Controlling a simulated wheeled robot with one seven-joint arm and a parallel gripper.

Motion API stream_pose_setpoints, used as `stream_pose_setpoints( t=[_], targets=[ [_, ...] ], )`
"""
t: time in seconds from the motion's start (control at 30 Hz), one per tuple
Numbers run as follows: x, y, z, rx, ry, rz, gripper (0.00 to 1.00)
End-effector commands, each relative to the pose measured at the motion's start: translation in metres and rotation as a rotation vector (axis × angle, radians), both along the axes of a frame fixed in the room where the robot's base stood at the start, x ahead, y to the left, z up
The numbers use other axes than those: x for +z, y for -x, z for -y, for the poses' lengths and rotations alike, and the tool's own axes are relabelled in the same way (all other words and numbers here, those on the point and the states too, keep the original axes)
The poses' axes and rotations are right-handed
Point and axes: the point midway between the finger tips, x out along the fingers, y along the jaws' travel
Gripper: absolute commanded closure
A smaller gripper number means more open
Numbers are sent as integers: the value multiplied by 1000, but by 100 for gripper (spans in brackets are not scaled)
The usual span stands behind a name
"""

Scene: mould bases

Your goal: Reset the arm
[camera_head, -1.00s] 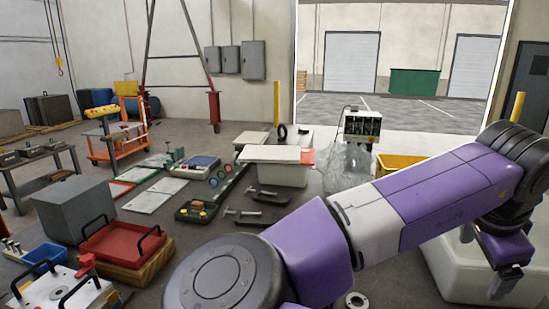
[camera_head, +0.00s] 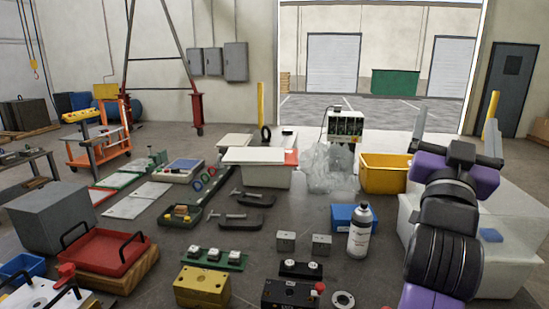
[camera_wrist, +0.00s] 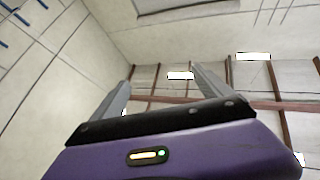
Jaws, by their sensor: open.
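My arm, purple and black, is folded upward at the right of the head view. My gripper (camera_head: 456,134) is at its top, with two grey fingers spread wide apart and nothing between them. In the wrist view my gripper (camera_wrist: 165,70) also shows open and empty, its fingers pointing toward the upper wall and ceiling. It touches nothing that I can see.
A spray can (camera_head: 360,229), a blue box (camera_head: 346,216) and a yellow bin (camera_head: 385,174) are left of my arm. Mould parts, including a yellow block (camera_head: 202,287), lie at the front.

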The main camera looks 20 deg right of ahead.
Motion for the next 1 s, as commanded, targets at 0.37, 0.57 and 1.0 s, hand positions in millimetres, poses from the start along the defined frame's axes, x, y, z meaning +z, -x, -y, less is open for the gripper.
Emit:
stream_pose_setpoints(
  t=[0.37,0.57,1.0],
  targets=[
    [-65,-19,-108,300,306,-123,11],
    [-120,-8,-157,469,370,-187,11],
    [-247,66,-232,789,280,-338,11]
  ],
)
